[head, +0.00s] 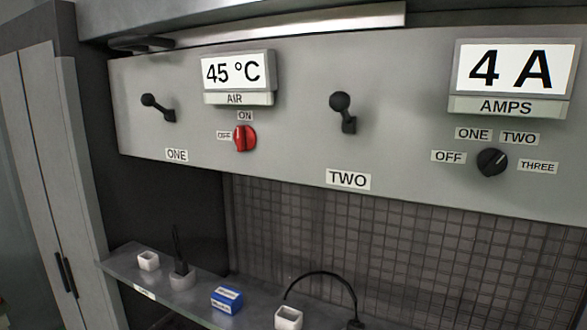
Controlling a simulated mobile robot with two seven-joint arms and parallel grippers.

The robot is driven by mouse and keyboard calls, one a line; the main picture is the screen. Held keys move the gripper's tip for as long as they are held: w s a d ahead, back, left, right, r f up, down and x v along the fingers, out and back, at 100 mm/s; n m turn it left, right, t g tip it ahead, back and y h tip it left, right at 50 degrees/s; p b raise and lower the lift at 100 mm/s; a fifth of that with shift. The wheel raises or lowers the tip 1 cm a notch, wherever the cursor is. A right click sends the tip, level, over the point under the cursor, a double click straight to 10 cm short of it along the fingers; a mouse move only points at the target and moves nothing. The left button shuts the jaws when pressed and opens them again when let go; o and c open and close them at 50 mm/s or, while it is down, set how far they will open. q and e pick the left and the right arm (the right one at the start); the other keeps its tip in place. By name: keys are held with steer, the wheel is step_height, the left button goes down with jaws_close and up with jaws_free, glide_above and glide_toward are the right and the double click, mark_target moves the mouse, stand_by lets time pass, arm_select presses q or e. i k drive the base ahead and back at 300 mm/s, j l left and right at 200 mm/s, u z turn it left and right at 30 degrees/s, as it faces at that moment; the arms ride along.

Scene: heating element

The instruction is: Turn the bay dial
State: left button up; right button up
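A black round dial (491,162) is on the right of the grey panel, with labels OFF, ONE, TWO and THREE around it. A light mark on it points to the upper right, toward the TWO and THREE side; I cannot tell exactly which label. A red knob (245,138) with OFF and ON labels sits left of the middle. No label reads "bay", so I cannot tell from the wording which one is the bay dial. Neither of my grippers is in view.
Black levers ONE (158,107) and TWO (343,112) stick out from the panel (410,140). Displays read 45 °C (231,71) and 4 A (510,69). Below, a shelf (205,308) carries small white holders, a blue box (227,299) and a black cable (321,274).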

mark_target(490, 163)
steer(key=k+j+z, duration=0.1)
steer(key=k+z, duration=0.6)
steer(key=k, duration=0.15)
steer(key=k+l+z, duration=0.15)
steer(key=k+z, duration=0.2)
